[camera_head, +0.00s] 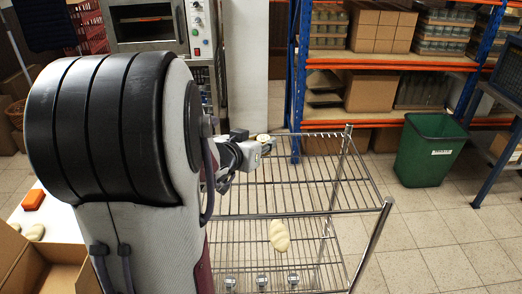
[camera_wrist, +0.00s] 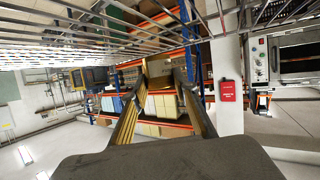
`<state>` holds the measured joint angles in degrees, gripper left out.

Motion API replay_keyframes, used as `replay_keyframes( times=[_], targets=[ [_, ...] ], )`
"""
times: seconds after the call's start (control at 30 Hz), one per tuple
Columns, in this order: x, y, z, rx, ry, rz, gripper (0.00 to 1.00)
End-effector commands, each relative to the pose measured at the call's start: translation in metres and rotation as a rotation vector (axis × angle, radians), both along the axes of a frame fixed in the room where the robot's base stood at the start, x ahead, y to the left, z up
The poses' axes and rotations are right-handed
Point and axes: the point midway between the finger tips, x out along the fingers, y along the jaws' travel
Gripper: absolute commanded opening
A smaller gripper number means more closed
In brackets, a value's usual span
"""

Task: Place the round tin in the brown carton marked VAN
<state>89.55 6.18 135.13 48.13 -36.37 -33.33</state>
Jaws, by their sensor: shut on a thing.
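My gripper (camera_head: 250,152) is at the far left of the wire rack's top shelf, at the end of my outstretched arm. It is shut on a small gold-coloured round tin (camera_head: 264,138), whose pale top shows just past the fingers. In the wrist view the two fingers (camera_wrist: 162,76) converge on a brownish surface that seems to be the tin; its outline is hard to tell from the shelves behind. An open brown carton (camera_head: 32,262) stands at the lower left in the head view, partly cut off and partly behind my arm. No VAN mark is readable on it.
The wire rack (camera_head: 300,215) has a pale lumpy object (camera_head: 279,236) on a lower shelf and several small jars below. A white table (camera_head: 58,222) at left holds an orange block (camera_head: 33,199). A green bin (camera_head: 428,150) and blue-orange shelving (camera_head: 390,62) stand behind.

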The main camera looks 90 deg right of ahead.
Motion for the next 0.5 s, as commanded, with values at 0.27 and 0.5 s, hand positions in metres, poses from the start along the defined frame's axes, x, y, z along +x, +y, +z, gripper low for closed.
replay_keyframes(
  times=[0.27, 0.5],
  targets=[
    [0.0, 0.0, -0.025, 0.003, 0.0, -0.001, 0.07],
    [0.0, 0.0, -0.027, 0.0, 0.0, 0.001, 0.07]
  ],
)
